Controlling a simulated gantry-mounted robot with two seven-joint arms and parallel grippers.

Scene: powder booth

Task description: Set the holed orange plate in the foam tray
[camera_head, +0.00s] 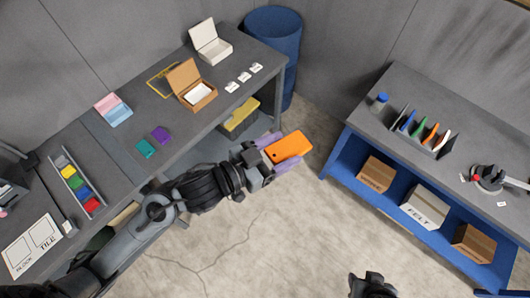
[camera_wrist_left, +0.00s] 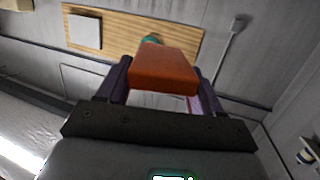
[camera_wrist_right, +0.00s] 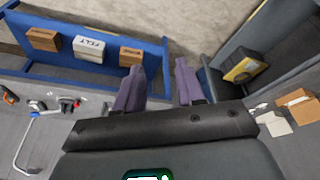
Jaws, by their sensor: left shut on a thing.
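My left gripper (camera_head: 272,152) is shut on an orange plate (camera_head: 288,147), held in the air over the gap between the two benches. In the left wrist view the orange plate (camera_wrist_left: 165,70) sits between the purple fingers; I cannot make out a hole in it. My right gripper (camera_wrist_right: 160,80) is open and empty in the right wrist view. I cannot tell for sure which thing is the foam tray. An open brown box (camera_head: 206,98) with a white inside and an open white box (camera_head: 213,55) stand on the left bench.
The left bench also holds a pink and blue case (camera_head: 106,102), teal (camera_head: 145,148) and purple pieces (camera_head: 161,134), and a rack of coloured blocks (camera_head: 59,162). A blue barrel (camera_head: 275,30) stands behind. The right bench (camera_head: 470,125) carries a rack of coloured plates (camera_head: 416,138).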

